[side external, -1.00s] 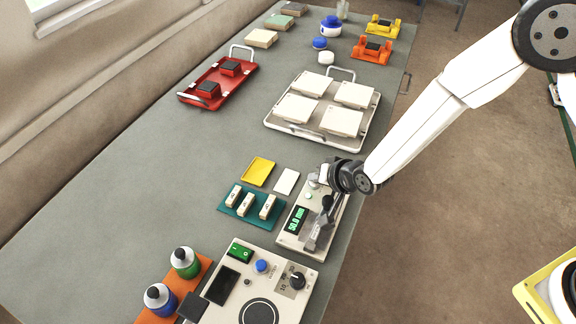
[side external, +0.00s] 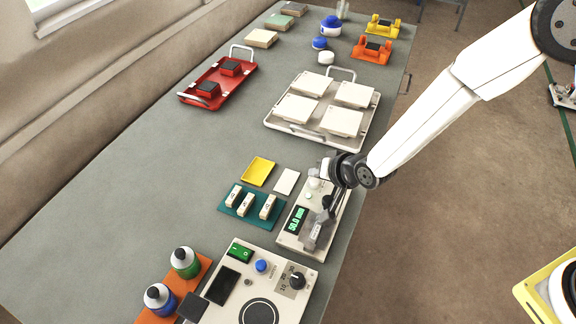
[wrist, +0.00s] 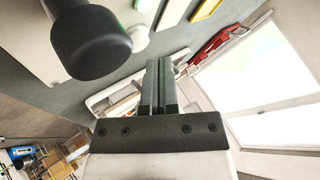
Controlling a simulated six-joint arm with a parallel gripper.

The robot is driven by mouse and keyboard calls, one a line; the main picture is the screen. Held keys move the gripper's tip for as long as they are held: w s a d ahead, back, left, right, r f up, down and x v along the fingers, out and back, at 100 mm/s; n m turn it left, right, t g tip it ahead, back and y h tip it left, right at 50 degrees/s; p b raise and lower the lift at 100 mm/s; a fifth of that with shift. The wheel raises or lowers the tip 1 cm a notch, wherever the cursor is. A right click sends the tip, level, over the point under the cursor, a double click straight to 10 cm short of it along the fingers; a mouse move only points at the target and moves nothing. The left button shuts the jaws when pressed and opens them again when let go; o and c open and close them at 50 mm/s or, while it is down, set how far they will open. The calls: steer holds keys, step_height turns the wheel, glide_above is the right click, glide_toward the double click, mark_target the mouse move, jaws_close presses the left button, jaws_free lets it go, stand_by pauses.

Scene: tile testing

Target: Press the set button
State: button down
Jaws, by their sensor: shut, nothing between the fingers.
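A cream gauge unit with a lit green display (side external: 297,219) stands at the near right edge of the bench. I cannot read which control is the set button. My gripper (side external: 329,204) is shut and empty above the unit's right side, apart from the pale button as far as I can tell. In the wrist view, my shut fingers (wrist: 158,64) point ahead. A round white button (wrist: 138,38) is just left of them, beside a large dark knob (wrist: 91,42).
A cream control box (side external: 279,262) with a blue button and dark knob stands nearer. A teal tray (side external: 231,211) with white blocks, a yellow tray (side external: 258,172) and a white card (side external: 286,181) lie to the left. A tile tray (side external: 296,128) is beyond. The bench's left middle is clear.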

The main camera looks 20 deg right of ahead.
mark_target(317, 184)
steer(key=shift+r, duration=0.15)
steer(key=shift+r, duration=2.35)
steer(key=s+d+r+n+g+h, duration=0.1)
steer(key=s+d+r+n+g, duration=0.1)
steer(key=s+d, duration=0.6)
steer(key=s+d+r+n+g+h, duration=0.2)
steer(key=s+d, duration=0.7)
steer(key=d, duration=0.6)
steer(key=shift+d+r+n+g, duration=0.35)
steer(key=shift+r+n+g, duration=0.05)
steer(key=shift+r+g, duration=0.55)
